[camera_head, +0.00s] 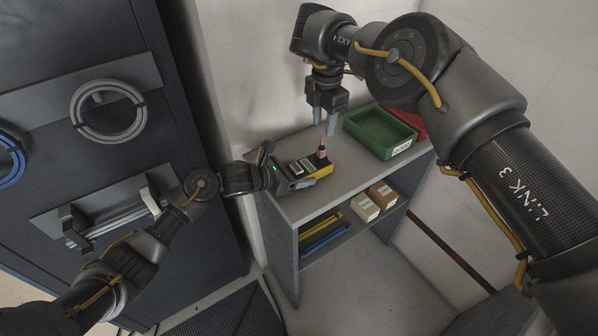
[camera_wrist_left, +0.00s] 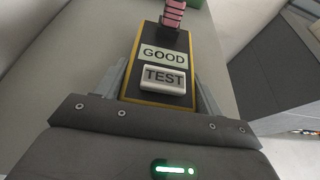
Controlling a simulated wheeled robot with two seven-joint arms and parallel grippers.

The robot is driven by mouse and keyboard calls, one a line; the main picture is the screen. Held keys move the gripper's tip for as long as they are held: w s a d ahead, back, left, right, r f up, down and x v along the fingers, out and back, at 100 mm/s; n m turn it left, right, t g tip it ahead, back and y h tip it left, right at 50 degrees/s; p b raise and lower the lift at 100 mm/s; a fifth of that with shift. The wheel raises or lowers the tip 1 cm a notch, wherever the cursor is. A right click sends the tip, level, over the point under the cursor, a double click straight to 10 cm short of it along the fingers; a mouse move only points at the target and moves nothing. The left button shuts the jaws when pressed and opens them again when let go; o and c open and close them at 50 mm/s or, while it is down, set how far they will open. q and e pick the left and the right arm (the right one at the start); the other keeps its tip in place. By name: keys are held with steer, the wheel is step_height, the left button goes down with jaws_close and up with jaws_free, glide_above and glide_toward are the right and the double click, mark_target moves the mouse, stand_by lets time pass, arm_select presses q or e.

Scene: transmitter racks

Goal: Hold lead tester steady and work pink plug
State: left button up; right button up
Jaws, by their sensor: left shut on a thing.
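The lead tester (camera_head: 325,170) is a black box with yellow edges, lying over the shelf top. In the left wrist view the tester (camera_wrist_left: 186,46) shows a GOOD label and a TEST button. My left gripper (camera_head: 302,175) is shut on its near end, one finger along each side. The pink plug (camera_head: 321,151) stands upright at the tester's far end; the left wrist view shows its ribbed pink body (camera_wrist_left: 173,14) at a black socket, its top cut off. My right gripper (camera_head: 325,121) is above the plug, pointing down, fingers apart and empty.
A green bin (camera_head: 380,133) and a red bin (camera_head: 407,122) stand at the back right of the shelf unit's top (camera_head: 345,185). Small boxes (camera_head: 373,201) sit on the lower shelf. A dark cabinet (camera_head: 60,60) with coiled leads stands at left.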

mark_target(322, 145)
steer(key=shift+f, duration=0.1)
steer(key=shift+d+f, duration=0.1)
steer(key=shift+f, duration=4.35)
jaws_close()
steer(key=shift+r, duration=0.1)
steer(key=shift+r, duration=2.9)
